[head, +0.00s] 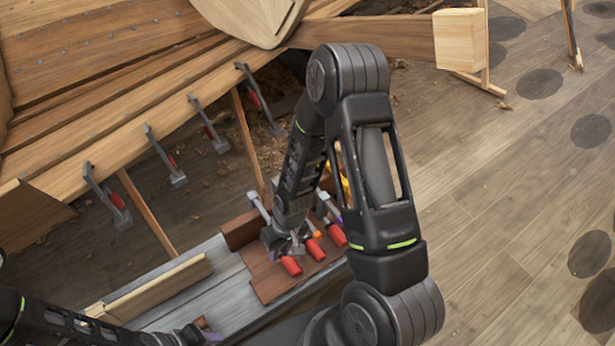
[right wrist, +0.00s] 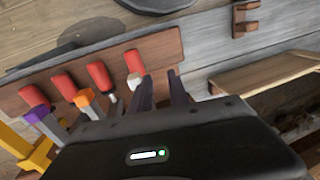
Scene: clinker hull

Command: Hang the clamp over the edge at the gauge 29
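Several bar clamps with red handles lie on a brown wooden board (head: 272,284); a red handle (head: 291,266) shows just below my right gripper (head: 291,243). In the right wrist view, the clamp with a pale collar (right wrist: 134,80) is closest to my right gripper (right wrist: 161,90), beside its left finger. The fingers are apart, with bare board between them. Other clamps there have an orange collar (right wrist: 83,98) and a purple collar (right wrist: 37,114). The hull edge (head: 130,137) is at upper left. No gauge number is readable. My left gripper (head: 200,332) is barely seen at the bottom.
Several clamps, such as this one (head: 108,196), hang along the hull edge. Thin wooden props (head: 148,212) stand below it. A wooden strip (head: 160,288) lies on the grey bench (head: 205,294). A yellow clamp (right wrist: 35,155) shows beside the others. Floor at right is open.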

